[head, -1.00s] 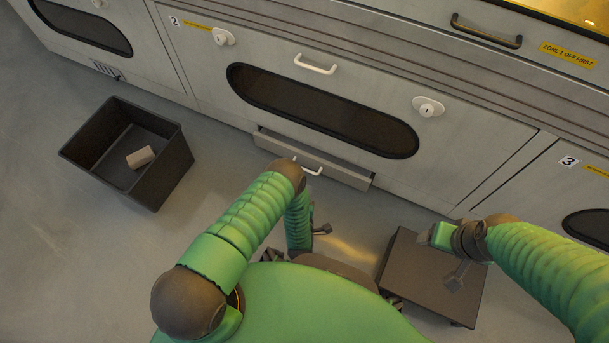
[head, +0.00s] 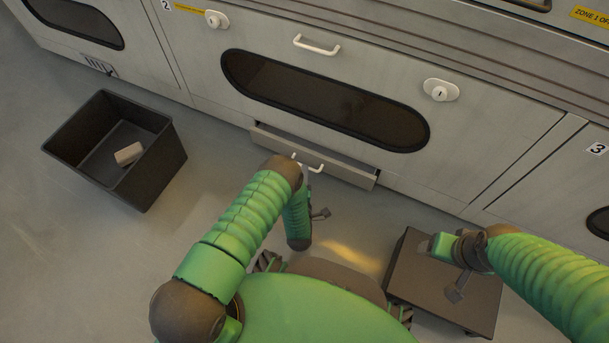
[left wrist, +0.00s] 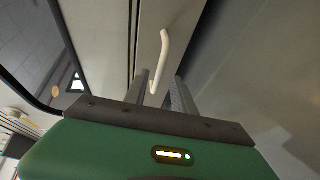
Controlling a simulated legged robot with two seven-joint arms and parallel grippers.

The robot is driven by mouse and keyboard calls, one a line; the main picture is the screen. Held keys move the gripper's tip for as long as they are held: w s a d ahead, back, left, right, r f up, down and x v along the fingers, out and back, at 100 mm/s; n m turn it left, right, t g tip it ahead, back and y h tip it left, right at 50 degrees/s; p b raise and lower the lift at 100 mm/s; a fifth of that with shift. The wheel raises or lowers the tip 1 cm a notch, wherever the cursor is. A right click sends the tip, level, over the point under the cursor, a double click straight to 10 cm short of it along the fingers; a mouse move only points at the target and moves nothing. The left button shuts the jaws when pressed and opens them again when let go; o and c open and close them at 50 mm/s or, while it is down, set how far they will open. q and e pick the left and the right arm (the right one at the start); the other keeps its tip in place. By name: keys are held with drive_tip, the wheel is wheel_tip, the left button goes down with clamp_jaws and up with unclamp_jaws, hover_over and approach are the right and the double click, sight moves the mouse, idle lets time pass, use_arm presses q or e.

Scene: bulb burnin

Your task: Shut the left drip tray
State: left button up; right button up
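The drip tray (head: 349,172) is a shallow grey drawer low on the cabinet, beneath the middle oval-window door. It stands partly pulled out. Its white bar handle (head: 316,168) is partly behind my left arm in the head view. In the left wrist view the handle (left wrist: 164,52) lies just ahead of my left gripper (left wrist: 163,92), its lower end seen between the two spread fingers. That gripper looks open; I cannot tell whether it touches the handle. In the head view its fingers are mostly hidden by the arm. My right gripper (head: 428,246) is over a dark platform, away from the tray.
A dark open bin (head: 150,180) with a small grey block (head: 129,154) stands on the floor at left. A low dark platform (head: 425,290) is at right. The middle door (head: 450,125) has a white handle (head: 317,46). Clear floor lies between bin and arm.

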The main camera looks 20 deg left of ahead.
use_arm(q)
drive_tip(key=shift+w+a+f+b, duration=0.15)
drive_tip(key=shift+w+f, duration=0.05)
drive_tip(key=shift+w, duration=0.2)
drive_tip(key=shift+w+a+f+b, duration=0.1)
drive_tip(key=shift+w+f+b, duration=0.1)
drive_tip(key=shift+w, duration=0.15)
drive_tip(key=shift+w+a+r, duration=0.15)
drive_tip(key=shift+w, duration=0.4)
clamp_jaws()
drive_tip(key=shift+s, duration=0.1)
